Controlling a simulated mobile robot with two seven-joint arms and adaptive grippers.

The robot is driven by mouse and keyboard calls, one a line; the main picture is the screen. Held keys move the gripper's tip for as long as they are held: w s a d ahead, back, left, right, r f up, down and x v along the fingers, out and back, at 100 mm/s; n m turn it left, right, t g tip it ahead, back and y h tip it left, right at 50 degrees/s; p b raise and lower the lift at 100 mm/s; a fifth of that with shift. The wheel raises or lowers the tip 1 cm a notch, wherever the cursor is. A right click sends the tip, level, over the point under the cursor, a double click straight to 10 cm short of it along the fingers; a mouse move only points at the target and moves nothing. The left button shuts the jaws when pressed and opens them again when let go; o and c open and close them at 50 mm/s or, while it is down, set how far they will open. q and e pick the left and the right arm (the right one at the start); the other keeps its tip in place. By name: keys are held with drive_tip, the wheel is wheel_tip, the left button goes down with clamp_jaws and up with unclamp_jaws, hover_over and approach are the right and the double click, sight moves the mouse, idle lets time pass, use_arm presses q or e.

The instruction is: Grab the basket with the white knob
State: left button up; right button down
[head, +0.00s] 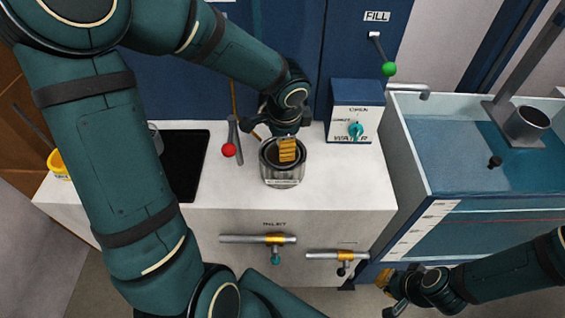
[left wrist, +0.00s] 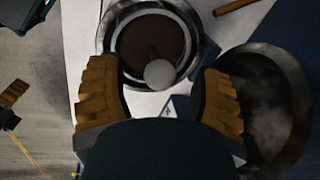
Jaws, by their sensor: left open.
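A white knob (left wrist: 160,74) shows in the left wrist view as a pale ball at the near rim of a round metal basket (left wrist: 208,52) with a dark inside. My left gripper (left wrist: 160,80) is open, with one yellow finger on each side of the knob. I cannot tell whether either finger touches it. In the head view my left gripper (head: 287,150) points down over a round metal vessel (head: 283,175) on the white counter and hides part of its mouth. The knob is hidden there. My right gripper (head: 392,286) hangs low at the right; its opening is unclear.
A second round vessel (left wrist: 300,75) stands beside the basket in the left wrist view. A red-knobbed handle (head: 229,150) and a blue-white water box (head: 356,112) stand nearby on the counter (head: 340,190). A water-filled tank (head: 440,150) is at the right.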

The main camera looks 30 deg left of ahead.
use_arm(q)
drive_tip(key=shift+f, duration=0.4)
clamp_jaws()
drive_tip(key=shift+r, duration=0.15)
